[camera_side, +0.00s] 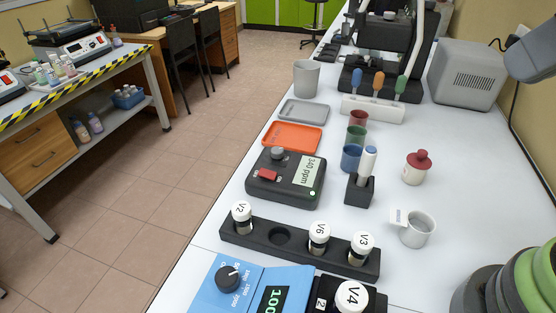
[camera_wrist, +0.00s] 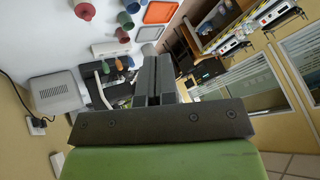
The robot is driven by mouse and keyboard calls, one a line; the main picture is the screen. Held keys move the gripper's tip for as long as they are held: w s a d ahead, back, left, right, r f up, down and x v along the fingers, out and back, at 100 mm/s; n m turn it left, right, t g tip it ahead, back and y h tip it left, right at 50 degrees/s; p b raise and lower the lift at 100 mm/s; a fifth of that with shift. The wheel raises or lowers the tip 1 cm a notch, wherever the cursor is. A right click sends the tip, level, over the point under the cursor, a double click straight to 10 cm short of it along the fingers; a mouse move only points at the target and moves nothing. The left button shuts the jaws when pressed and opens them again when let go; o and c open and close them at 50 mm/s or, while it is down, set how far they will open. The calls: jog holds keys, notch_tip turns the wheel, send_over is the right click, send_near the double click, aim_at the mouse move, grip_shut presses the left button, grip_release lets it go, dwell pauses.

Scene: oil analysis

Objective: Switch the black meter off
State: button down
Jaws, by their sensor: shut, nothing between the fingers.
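The black meter (camera_side: 286,184) lies on the white bench in the side view. Its label reads 340 ppm and a small green light glows at its front right corner. A red switch (camera_side: 268,174) and a grey knob (camera_side: 277,153) are on its top. The meter does not show in the wrist view. My gripper (camera_wrist: 156,62) shows in the wrist view with its dark fingers together and empty. The fingertips do not show in the side view, so I cannot tell their exact distance from the meter; they touch nothing I can see.
A black rack (camera_side: 297,240) holding vials V2, V6 and V3 stands in front of the meter. An orange tray (camera_side: 291,138) lies behind it. A black holder (camera_side: 359,190) with a white-and-blue tool stands to its right. A blue device (camera_side: 238,288) is nearest the camera.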

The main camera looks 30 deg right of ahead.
jog(key=w+a+n+g, duration=0.1)
jog(key=w+a+n, duration=0.15)
jog(key=w, duration=0.45)
jog(key=n+g, duration=0.3)
jog(key=n, duration=0.7)
send_over(261, 172)
jog(key=s+d, duration=0.4)
notch_tip(261, 172, down, 13)
jog(key=shift+w+a+m+y, duration=0.2)
jog(key=shift+a+m+y, duration=0.05)
jog(key=shift+y, duration=0.05)
jog(key=shift+f, duration=0.1)
jog(key=x, duration=1.3)
jog(key=shift+s+d+f, duration=0.15)
jog(key=shift+d+f, duration=0.05)
jog(key=shift+f, duration=0.25)
